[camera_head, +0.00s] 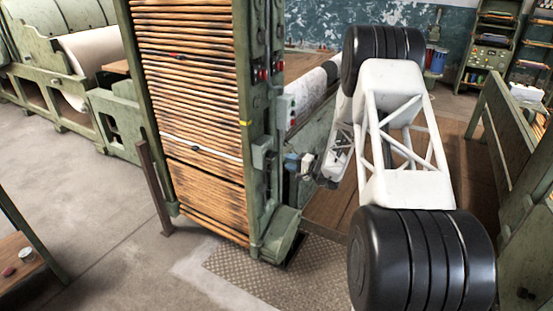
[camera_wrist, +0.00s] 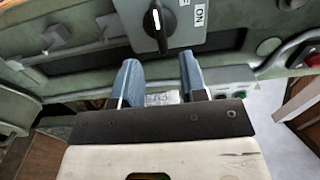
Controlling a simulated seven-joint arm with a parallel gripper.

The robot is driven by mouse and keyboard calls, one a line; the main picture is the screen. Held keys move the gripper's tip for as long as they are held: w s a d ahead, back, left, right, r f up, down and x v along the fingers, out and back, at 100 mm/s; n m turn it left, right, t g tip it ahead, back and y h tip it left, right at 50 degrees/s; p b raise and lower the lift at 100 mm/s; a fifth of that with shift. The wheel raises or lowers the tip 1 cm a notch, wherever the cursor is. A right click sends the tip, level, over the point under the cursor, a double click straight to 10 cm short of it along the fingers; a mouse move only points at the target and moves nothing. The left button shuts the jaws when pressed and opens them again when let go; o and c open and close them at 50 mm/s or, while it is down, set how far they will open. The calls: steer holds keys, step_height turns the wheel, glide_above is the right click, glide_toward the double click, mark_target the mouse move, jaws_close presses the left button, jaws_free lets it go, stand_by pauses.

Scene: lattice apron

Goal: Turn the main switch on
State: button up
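The main switch (camera_wrist: 157,22) is a black rotary knob with a white mark on a grey box, at the top of the wrist view. The knob's handle runs roughly up and down in this view. My gripper (camera_wrist: 158,62) has its two blue fingers apart with nothing held between them. The fingertips are just below the knob in the picture; I see no contact. In the head view my gripper (camera_head: 299,163) is by the green machine column, near a grey box (camera_head: 263,154).
A red button (camera_wrist: 313,60) is at the wrist view's right edge. Open floor (camera_head: 110,215) lies at the left.

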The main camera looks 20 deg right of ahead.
mark_target(275, 157)
steer(key=shift+x, duration=3.35)
jaws_close()
